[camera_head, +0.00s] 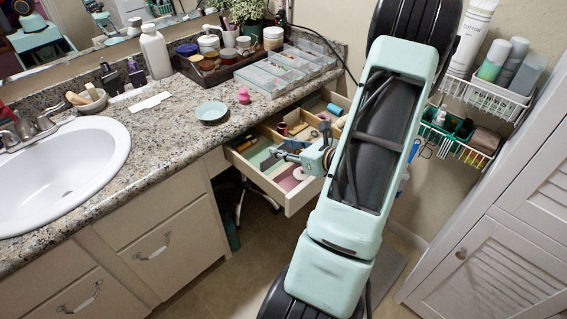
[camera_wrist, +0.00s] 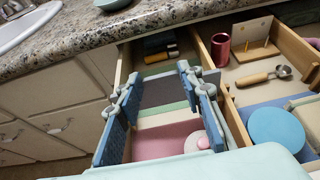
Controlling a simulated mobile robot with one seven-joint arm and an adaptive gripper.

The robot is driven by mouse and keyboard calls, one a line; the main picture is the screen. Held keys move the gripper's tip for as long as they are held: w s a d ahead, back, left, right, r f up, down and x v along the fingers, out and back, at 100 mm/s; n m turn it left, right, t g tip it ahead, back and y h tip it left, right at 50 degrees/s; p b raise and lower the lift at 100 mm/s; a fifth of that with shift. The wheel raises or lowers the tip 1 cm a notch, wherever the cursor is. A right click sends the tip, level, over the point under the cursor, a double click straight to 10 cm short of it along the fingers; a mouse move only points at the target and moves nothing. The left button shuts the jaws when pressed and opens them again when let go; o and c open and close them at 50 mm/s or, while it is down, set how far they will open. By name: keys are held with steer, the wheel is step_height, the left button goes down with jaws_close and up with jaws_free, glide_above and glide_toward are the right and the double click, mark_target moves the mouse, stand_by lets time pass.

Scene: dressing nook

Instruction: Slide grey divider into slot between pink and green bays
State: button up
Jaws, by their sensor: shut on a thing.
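The grey divider (camera_wrist: 164,91) is a flat dark panel held between the two blue-padded fingers of my gripper (camera_wrist: 157,80) in the wrist view. My gripper is shut on it, above the open drawer (camera_head: 246,171). The pink bay (camera_wrist: 160,145) lies nearer the wrist camera, and a strip of the green bay (camera_wrist: 162,108) shows just below the divider. A cream strip lies between the green and the pink. In the head view my gripper (camera_head: 283,155) reaches over the drawer from the right. The slot and the divider's lower edge cannot be made out clearly.
A white round container with a pink knob (camera_wrist: 203,141) sits in the pink bay beside my right finger. A wooden partition separates the neighbouring section with a red cylinder (camera_wrist: 221,48), a scoop (camera_wrist: 265,77) and a blue disc (camera_wrist: 276,134). The granite counter (camera_head: 165,123) overhangs the drawer's back.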

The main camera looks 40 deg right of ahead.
steer(key=shift+f+b, duration=0.5)
steer(key=shift+f, duration=1.6)
steer(key=shift+f, duration=0.1)
steer(key=shift+f, duration=0.15)
steer(key=o, duration=1)
steer(key=shift+c, duration=0.2)
steer(key=shift+r, duration=0.4)
steer(key=p+v, duration=0.2)
steer(key=v, duration=1)
steer(key=shift+f, duration=0.2)
